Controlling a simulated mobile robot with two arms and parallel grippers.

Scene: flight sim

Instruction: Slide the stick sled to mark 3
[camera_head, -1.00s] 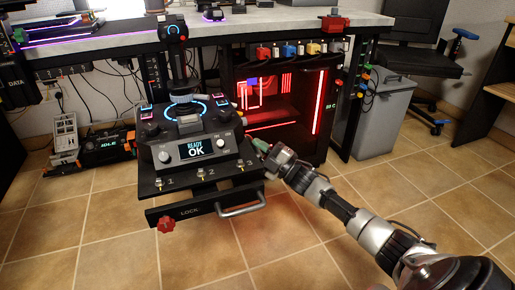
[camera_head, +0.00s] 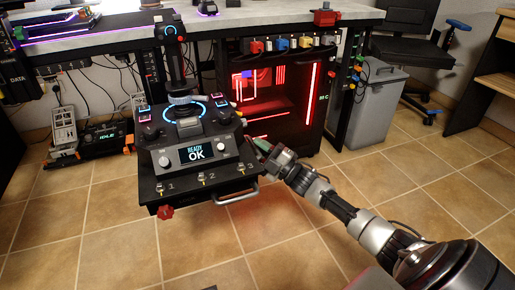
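The stick sled (camera_head: 160,168) is a black plate carrying a console with a tall joystick (camera_head: 174,66) and a small screen reading "READY OK". Its front edge bears the numbers 1, 2 and 3, with mark 3 (camera_head: 250,167) at the right, each beside a small switch. A silver bar handle (camera_head: 238,196) and a red knob (camera_head: 166,212) show just under the front edge; the lock panel is mostly hidden. My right gripper (camera_head: 268,154) is at the sled's right side, by a small green part. Its fingers are too small and hidden to judge. My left gripper is out of view.
A black computer case (camera_head: 320,140) with red lights stands behind my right gripper. A grey bin (camera_head: 372,112) and an office chair (camera_head: 408,70) are at the right. The tiled floor (camera_head: 120,250) in front is clear.

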